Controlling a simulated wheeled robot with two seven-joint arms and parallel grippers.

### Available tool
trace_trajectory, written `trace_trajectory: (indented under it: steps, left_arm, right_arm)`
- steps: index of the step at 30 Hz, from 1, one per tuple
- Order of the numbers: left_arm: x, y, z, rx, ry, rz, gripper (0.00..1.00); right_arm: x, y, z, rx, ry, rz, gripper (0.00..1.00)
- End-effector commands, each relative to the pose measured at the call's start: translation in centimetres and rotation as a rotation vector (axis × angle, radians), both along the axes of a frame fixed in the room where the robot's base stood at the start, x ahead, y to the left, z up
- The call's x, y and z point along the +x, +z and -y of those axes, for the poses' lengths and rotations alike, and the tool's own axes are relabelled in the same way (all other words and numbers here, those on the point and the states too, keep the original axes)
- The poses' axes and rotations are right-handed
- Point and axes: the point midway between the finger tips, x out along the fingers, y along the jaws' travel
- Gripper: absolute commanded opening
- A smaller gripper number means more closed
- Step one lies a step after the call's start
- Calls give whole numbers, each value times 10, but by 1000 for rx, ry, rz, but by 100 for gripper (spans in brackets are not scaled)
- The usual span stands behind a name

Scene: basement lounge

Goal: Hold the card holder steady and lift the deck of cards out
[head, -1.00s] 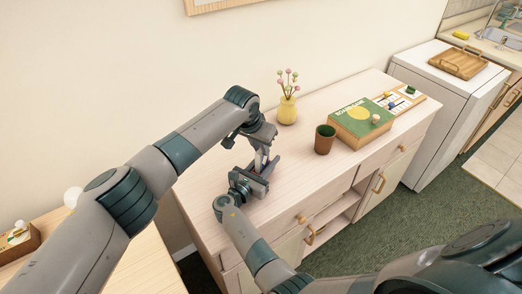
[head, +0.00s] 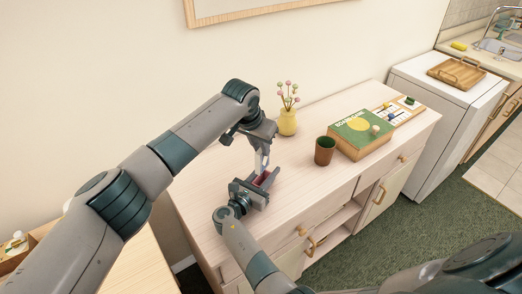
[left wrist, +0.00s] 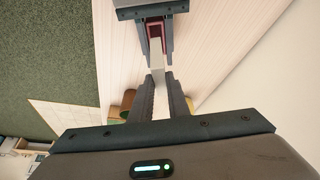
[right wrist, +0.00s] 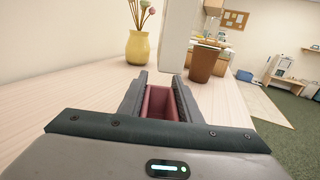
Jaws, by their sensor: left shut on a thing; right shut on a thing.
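The red card holder (head: 263,178) stands on the pale cabinet top, between the fingers of my right gripper (head: 268,180). In the right wrist view the open-topped holder (right wrist: 160,104) sits upright between the jaws and its inside looks empty. My left gripper (head: 263,158) is above it, pointing down, shut on the white deck of cards (left wrist: 160,98). In the right wrist view the deck (right wrist: 178,38) hangs upright above and just beyond the holder, with its lower end apart from the rim. The left fingers hide part of the deck in the head view.
A yellow vase with flowers (head: 288,122), a brown cup (head: 324,151) and a green-topped game box (head: 358,140) stand to the right on the cabinet top (head: 215,200). The wall is close behind.

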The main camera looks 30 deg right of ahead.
Motion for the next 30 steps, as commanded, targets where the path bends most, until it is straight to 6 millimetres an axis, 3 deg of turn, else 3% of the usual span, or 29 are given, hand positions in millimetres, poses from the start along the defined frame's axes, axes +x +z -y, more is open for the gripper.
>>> trace_trajectory:
  steps: [12, 22, 23, 24, 25, 30]
  left_arm:
    - [0, 19, 0, -1, 0, 1, 0]
    - [0, 21, 0, 0, 0, 0, 0]
    - [0, 21, 0, 0, 0, 0, 0]
    - [0, 21, 0, 0, 0, 0, 0]
    - [0, 21, 0, 0, 0, 0, 0]
    - [0, 21, 0, 0, 0, 0, 0]
  right_arm:
    - [0, -1, 0, 0, 0, -1, 9]
    - [0, -1, 0, 0, 0, -1, 9]
    - [0, -1, 0, 0, 0, -1, 38]
    - [0, -1, 0, 0, 0, -1, 48]
    - [0, -1, 0, 0, 0, -1, 53]
    - [0, 0, 0, 1, 0, -1, 53]
